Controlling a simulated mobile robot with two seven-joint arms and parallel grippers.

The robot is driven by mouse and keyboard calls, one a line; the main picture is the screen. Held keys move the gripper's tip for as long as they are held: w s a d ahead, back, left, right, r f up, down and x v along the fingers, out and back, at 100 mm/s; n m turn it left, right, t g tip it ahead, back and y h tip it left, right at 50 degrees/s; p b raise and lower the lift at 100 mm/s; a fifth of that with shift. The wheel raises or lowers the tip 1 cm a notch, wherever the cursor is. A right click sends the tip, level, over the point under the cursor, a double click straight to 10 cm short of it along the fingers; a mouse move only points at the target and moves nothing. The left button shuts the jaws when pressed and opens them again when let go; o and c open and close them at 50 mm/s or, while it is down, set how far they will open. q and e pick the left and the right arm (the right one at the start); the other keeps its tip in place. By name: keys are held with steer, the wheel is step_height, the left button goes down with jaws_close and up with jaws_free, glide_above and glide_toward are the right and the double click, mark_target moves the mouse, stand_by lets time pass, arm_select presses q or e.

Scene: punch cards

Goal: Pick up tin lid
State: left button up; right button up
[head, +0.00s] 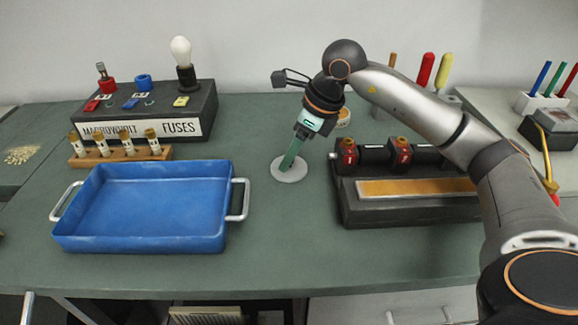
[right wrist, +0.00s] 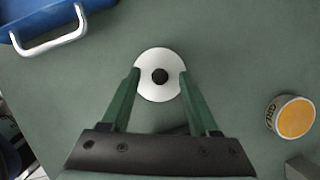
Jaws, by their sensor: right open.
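The tin lid looks like a flat, pale round disc (head: 289,172) lying on the green bench, right of the blue tray. In the right wrist view the lid (right wrist: 158,90) is white with a dark round knob at its centre. My right gripper (head: 290,163) points down at the lid from above. In the right wrist view its green fingers (right wrist: 158,80) are open, one on each side of the knob, with their tips over the lid's outer parts. My left gripper is not seen.
A blue tray (head: 145,240) with metal handles stands left. A round tin (right wrist: 292,117) with an orange top lies to the right in the wrist view. A dark device (head: 415,208) stands right, and a fuse box (head: 205,110) is behind the tray. Bare bench lies in front.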

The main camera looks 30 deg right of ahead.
steer(key=shift+w+f, duration=0.1)
steer(key=shift+f, duration=0.15)
steer(key=shift+r, duration=0.1)
jaws_close()
stand_by(0.3)
